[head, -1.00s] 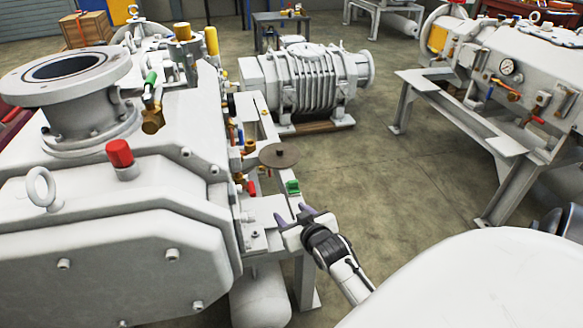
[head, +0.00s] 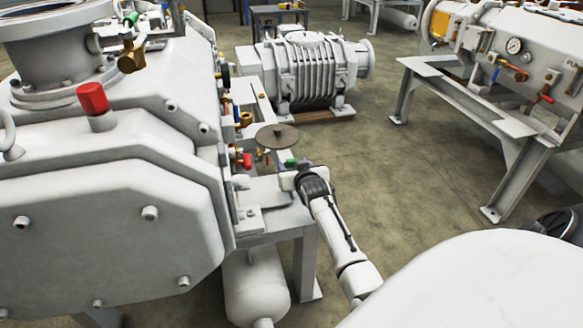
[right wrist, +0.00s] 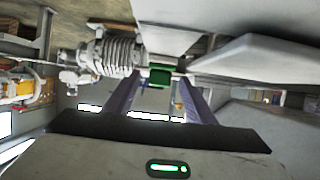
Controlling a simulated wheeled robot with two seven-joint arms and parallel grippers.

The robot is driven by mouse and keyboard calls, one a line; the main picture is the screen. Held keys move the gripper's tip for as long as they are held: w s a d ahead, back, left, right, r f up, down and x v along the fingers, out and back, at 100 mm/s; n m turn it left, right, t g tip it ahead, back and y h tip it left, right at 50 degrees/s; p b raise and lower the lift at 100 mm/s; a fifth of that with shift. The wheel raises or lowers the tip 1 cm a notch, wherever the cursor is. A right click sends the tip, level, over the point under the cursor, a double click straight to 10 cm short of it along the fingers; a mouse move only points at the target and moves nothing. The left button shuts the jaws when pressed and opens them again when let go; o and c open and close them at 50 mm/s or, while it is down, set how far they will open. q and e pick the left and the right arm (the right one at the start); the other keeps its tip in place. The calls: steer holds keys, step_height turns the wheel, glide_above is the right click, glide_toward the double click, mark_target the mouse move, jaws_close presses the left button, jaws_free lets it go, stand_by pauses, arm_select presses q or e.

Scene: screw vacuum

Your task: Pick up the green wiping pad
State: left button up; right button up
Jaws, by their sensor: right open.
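The green wiping pad (head: 290,163) lies on the grey frame ledge beside the large pump, just beyond my right gripper (head: 293,176). Only its top part shows in the head view, as the gripper covers the rest. In the right wrist view the green pad (right wrist: 160,77) shows between the far ends of the two purple fingers (right wrist: 158,95). The fingers are spread apart with a gap between them, and nothing is gripped. Whether they touch the pad I cannot tell. My left gripper is not in view.
The large pale pump housing (head: 110,210) fills the left. A round brown disc (head: 277,136) stands just behind the pad, with a red-handled valve (head: 245,160) to its left. A ribbed blower (head: 305,75) stands on the floor behind. Open floor (head: 400,190) lies to the right.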

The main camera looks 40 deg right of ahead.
steer(key=shift+w+d+f, duration=0.2)
steer(key=shift+w+d, duration=0.05)
steer(key=shift+w, duration=0.2)
steer(key=c, duration=1)
steer(key=shift+r, duration=0.15)
steer(key=shift+c, duration=0.2)
